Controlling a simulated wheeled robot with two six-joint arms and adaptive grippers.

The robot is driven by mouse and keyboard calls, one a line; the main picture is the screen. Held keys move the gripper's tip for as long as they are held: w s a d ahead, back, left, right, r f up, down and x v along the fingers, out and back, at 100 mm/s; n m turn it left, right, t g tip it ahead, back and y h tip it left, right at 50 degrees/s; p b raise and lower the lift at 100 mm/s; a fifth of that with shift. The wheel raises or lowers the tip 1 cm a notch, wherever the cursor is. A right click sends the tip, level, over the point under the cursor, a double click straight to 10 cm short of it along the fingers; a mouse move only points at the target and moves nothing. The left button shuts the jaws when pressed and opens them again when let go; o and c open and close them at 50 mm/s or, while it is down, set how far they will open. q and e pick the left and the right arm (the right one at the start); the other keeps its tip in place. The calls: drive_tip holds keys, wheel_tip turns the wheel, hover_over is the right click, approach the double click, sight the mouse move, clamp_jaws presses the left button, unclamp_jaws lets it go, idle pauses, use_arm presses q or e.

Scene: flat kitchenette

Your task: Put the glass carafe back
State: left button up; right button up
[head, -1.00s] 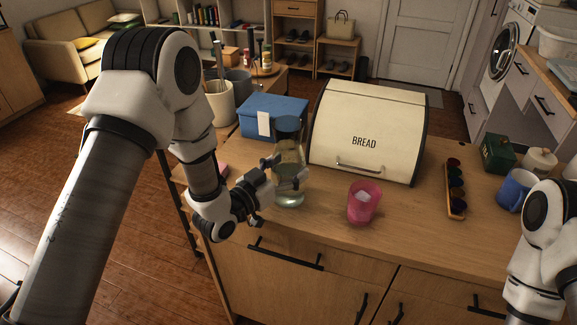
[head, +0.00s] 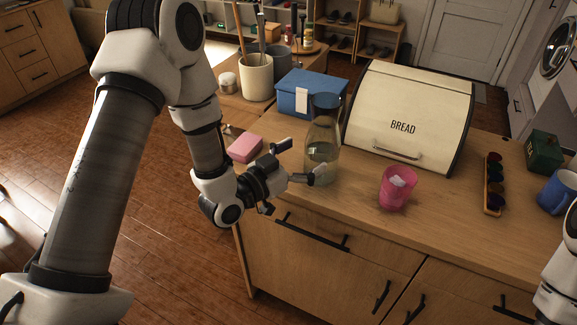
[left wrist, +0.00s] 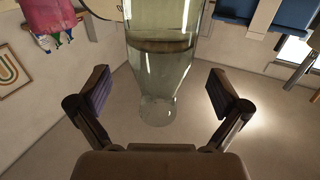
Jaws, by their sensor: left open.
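The glass carafe (head: 321,150), clear with a dark lid and some liquid, stands upright on the wooden counter (head: 320,212), left of the bread box. My left gripper (head: 300,162) is open and empty at the carafe's left side. One fingertip overlaps the carafe's lower edge in the head view; I cannot tell whether it touches. In the left wrist view the carafe (left wrist: 160,65) shows ahead, between the spread fingers (left wrist: 159,88), with its top out of frame. My right arm shows at the right edge, its gripper out of view.
A blue box (head: 300,92) stands behind the carafe and the cream bread box (head: 420,105) to its right. A pink cup (head: 397,190) is at front right. A pink block (head: 245,148) lies left. A utensil crock (head: 257,80) stands at the back. Counter is clear between carafe and cup.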

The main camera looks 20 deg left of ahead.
use_arm(q)
drive_tip(key=v, duration=0.6)
drive_tip(key=s+f+n+g+y, duration=0.1)
drive_tip(key=s+f+g, duration=0.15)
drive_tip(key=f, duration=0.55)
drive_tip(key=s+f+n+g+y, duration=0.1)
drive_tip(key=s+f+g+y, duration=0.1)
drive_tip(key=f+g, duration=0.35)
drive_tip(key=s+a+f+n+g+y, duration=0.2)
drive_tip(key=s+f+g, duration=0.6)
drive_tip(key=s+f, duration=1)
drive_tip(key=s+n+y, duration=0.1)
drive_tip(key=s+y, duration=0.1)
drive_tip(key=shift+s+a+y, duration=0.2)
drive_tip(key=shift+a+y, duration=0.05)
drive_tip(key=shift+y, duration=0.05)
drive_tip(key=shift+f, duration=0.1)
